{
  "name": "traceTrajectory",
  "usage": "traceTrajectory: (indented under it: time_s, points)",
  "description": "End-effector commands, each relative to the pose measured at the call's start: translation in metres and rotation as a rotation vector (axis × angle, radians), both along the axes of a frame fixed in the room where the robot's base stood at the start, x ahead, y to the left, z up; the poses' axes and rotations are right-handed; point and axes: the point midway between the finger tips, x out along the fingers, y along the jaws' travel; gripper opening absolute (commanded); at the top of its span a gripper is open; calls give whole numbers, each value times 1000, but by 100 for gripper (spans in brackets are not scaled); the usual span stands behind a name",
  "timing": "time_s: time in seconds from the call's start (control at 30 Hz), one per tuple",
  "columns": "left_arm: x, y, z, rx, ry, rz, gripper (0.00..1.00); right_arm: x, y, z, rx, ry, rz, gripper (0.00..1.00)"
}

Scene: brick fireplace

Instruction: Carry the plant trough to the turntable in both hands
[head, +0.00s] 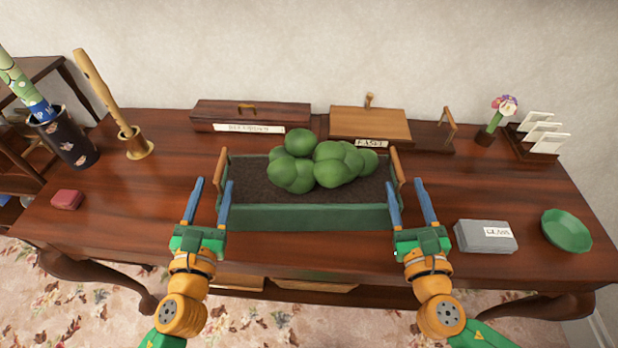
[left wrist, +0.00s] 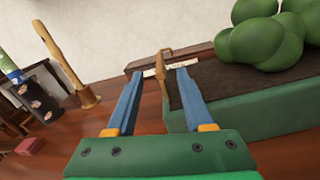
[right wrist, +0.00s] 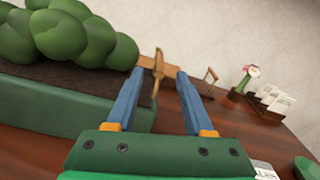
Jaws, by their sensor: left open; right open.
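The plant trough (head: 306,216) is a green box with dark soil and round green bushes, standing on the wooden table. It has a wooden handle at its left end (head: 222,164) and another at its right end (head: 394,166). My left gripper (head: 213,182) is open and empty at the trough's left end; in the left wrist view the left handle (left wrist: 160,62) shows between its fingers. My right gripper (head: 405,182) is open and empty at the right end, with the right handle (right wrist: 157,72) between its fingers in the right wrist view. I cannot identify a turntable.
Behind the trough are a long dark box (head: 250,112) and a wooden box (head: 368,124). A grey box (head: 484,237) and green dish (head: 566,230) lie at right. A red block (head: 67,199) and dark canister (head: 65,142) are at left.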

Motion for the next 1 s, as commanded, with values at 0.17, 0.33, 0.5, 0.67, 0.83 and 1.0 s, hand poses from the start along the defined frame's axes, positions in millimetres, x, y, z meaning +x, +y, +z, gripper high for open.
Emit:
traceTrajectory:
  time_s: [0.17,0.33,0.5,0.67,0.83,1.0]
  points:
    - [7,0,0,0,-2,1,52,7,0,0,0,-2,-1,52]
    - [35,1,1,-1,-3,1,52,35,0,0,1,-3,-3,52]
    - [59,1,0,-2,-1,1,52,59,1,0,1,-1,-2,52]
    - [70,1,0,-2,0,0,52,70,1,0,1,1,-1,52]
    - [71,1,0,-2,1,0,52,71,1,0,2,1,0,52]
    - [71,1,0,-2,1,0,36,71,1,0,2,1,0,36]
